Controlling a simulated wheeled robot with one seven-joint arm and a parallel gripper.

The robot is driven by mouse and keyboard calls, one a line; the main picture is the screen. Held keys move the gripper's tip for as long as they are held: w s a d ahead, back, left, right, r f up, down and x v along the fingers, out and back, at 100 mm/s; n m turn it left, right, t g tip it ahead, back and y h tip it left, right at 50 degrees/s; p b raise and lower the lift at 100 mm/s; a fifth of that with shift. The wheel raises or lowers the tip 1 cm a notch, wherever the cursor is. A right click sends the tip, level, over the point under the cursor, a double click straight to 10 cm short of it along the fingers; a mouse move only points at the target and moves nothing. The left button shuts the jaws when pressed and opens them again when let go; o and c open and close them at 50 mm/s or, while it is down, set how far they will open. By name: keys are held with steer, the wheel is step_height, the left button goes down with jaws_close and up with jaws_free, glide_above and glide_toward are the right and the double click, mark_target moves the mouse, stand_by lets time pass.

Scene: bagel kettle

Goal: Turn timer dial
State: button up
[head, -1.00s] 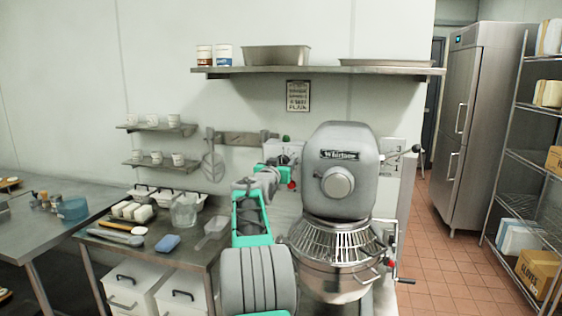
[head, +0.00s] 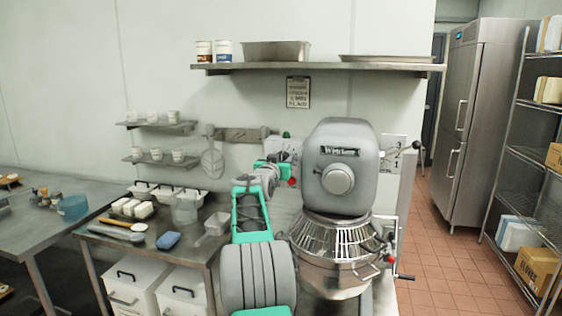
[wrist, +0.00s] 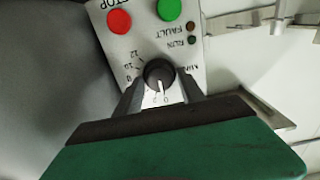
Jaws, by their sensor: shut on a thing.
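The timer dial (wrist: 159,76) is a round black knob with a pale pointer line, set on a light control panel (wrist: 122,45) with numbers around it. In the wrist view my gripper (wrist: 159,92) has a finger on each side of the dial and is shut on it. The pointer line faces the bottom of the wrist view. In the head view my gripper (head: 282,168) is at the left side of the grey mixer (head: 340,165), in front of the panel, and the dial is hidden there.
A red button (wrist: 119,21), a green button (wrist: 169,9) and two small lamps are close to the dial. A caged steel bowl (head: 335,250) stands under the mixer head. A table (head: 190,240) with tubs is on the left. A shelf (head: 320,68) hangs above.

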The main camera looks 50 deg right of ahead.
steer(key=shift+f+b, duration=0.1)
steer(key=shift+b, duration=0.3)
steer(key=m+b, duration=0.7)
steer(key=m, duration=0.2)
steer(key=shift+s, duration=0.15)
steer(key=shift+m, duration=0.3)
steer(key=o, duration=1.1)
steer(key=shift+o, duration=0.2)
